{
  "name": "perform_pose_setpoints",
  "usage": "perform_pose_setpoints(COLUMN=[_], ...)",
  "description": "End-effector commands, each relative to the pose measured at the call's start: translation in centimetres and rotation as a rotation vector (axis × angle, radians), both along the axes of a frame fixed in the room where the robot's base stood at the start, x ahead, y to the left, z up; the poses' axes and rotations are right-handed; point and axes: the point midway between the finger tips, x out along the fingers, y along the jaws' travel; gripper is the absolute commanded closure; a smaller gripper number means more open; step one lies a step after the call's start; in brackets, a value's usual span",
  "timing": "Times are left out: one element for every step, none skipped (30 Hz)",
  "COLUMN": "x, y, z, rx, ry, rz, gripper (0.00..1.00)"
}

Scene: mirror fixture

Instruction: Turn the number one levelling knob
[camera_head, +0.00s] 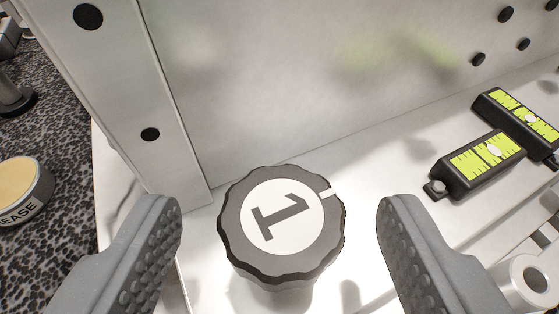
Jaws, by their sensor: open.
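The number one levelling knob (280,226) is a dark grey, scalloped round knob with a white disc marked "1". It stands on a white surface at the lower middle of the head camera view. A white index mark on its rim points to the upper right. My gripper (276,245) is open, with one grey ridged finger on the left of the knob and the other on the right. Gaps show between both fingers and the knob, so neither appears to touch it.
A white upright panel (290,80) stands close behind the knob, with a white post (125,90) at its left. Two black levels with yellow-green scales (484,160) lie at the right. A silver cylindrical fitting (527,280) is at lower right. A grease tin (22,190) sits on the speckled surface at left.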

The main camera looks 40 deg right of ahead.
Motion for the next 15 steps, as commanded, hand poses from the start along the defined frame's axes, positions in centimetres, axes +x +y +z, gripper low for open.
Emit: perform_pose_setpoints(x=[0.31,0.44,0.57,0.64,0.71,0.77,0.8,0.82,0.84,0.83,0.84,0.83,0.83,0.82,0.83], y=[-0.33,-0.46,-0.63,-0.74,-0.8,-0.86,-0.89,-0.9,-0.91,-0.91,-0.91,-0.9,-0.9,-0.91,-0.9], z=[-0.23,-0.3,-0.37,-0.4,-0.42,-0.46,-0.46,-0.47,-0.47,-0.47,-0.46,-0.44,-0.44,-0.45,-0.45], rx=[0.0,0.0,0.0,0.0,0.0,0.0,-0.001,-0.001,0.0,-0.001,0.0,-0.001,-0.001,-0.001,-0.001], ry=[0.0,0.0,0.0,0.0,0.0,0.0,-0.001,-0.001,-0.001,0.0,-0.001,0.0,0.0,0.0,0.0], rz=[-0.001,-0.001,-0.001,-0.002,-0.002,-0.002,-0.002,-0.002,-0.001,-0.001,-0.001,-0.001,-0.002,-0.002,-0.002], gripper=[0.39,0.39,0.39,0.39,0.39,0.39,0.39,0.39,0.39,0.39,0.39,0.39,0.39,0.39,0.45])
